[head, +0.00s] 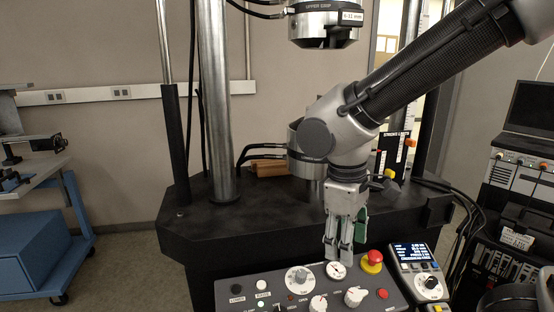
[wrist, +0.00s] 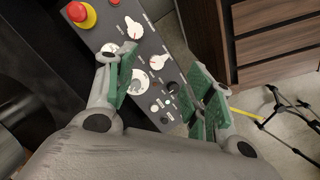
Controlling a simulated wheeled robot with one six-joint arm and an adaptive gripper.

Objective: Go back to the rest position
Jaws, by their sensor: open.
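My gripper (head: 340,236) hangs pointing down over the back edge of the grey control panel (head: 250,290) in the head view. In the wrist view my gripper (wrist: 160,100) has its two green-padded fingers spread apart, with nothing between them. The panel (wrist: 150,68) with its knobs and buttons lies beyond the fingers there. A red emergency knob (head: 372,261) stands just right of my gripper; it also shows at the top left of the wrist view (wrist: 80,14). No lattice specimen can be made out.
The black machine base (head: 230,225) carries a thick steel column (head: 214,100). The upper grip (head: 322,24) hangs above. A handheld controller with a lit screen (head: 412,254) stands right of the panel. A blue cart (head: 35,255) is at left, an equipment rack (head: 520,180) at right.

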